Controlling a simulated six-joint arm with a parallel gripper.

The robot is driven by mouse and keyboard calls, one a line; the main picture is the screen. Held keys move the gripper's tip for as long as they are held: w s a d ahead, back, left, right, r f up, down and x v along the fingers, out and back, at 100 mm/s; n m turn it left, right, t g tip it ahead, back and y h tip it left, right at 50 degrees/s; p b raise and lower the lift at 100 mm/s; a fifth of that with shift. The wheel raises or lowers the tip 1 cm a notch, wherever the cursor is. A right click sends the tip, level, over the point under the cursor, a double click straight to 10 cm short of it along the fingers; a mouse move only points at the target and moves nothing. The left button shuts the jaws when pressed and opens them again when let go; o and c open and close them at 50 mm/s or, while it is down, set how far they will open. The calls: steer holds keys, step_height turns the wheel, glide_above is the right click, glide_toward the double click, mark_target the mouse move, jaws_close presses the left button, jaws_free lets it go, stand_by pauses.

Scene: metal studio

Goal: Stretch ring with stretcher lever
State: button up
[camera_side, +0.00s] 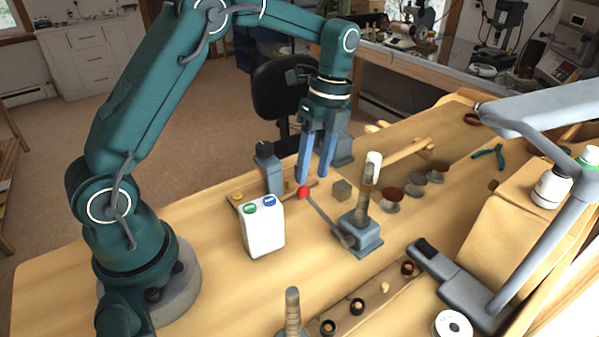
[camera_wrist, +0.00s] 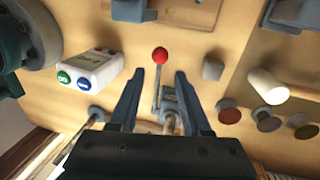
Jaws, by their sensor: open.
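The stretcher (camera_side: 362,238) is a blue-grey base with an upright stepped brown mandrel; it shows partly between my fingers in the wrist view (camera_wrist: 170,98). Its grey lever (camera_side: 325,217) slants up to a red ball knob (camera_side: 303,193), also in the wrist view (camera_wrist: 160,55). My gripper (camera_side: 314,180) is open, fingers pointing down, just above the knob. In the wrist view the knob lies just beyond the gap between the fingertips (camera_wrist: 160,73); nothing is held. I cannot make out a separate ring on the mandrel.
A white box (camera_side: 263,235) with green and blue buttons stands left of the lever. A small grey block (camera_side: 342,190), a white cylinder (camera_side: 374,160) and several discs lie behind the stretcher. A wooden strip (camera_side: 338,320) with dark rings lies in front. A grey lamp arm (camera_side: 540,210) stands right.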

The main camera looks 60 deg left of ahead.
mark_target(308, 195)
steer(key=shift+s+d+f, duration=0.15)
steer(key=shift+d+f, duration=0.05)
steer(key=shift+f, duration=0.1)
steer(key=shift+s+f, duration=0.2)
steer(key=shift+f, duration=0.95)
steer(key=shift+s+f, duration=0.2)
steer(key=shift+f, duration=0.9)
jaws_close()
steer(key=shift+w+a+r, duration=0.1)
steer(key=shift+a, duration=0.05)
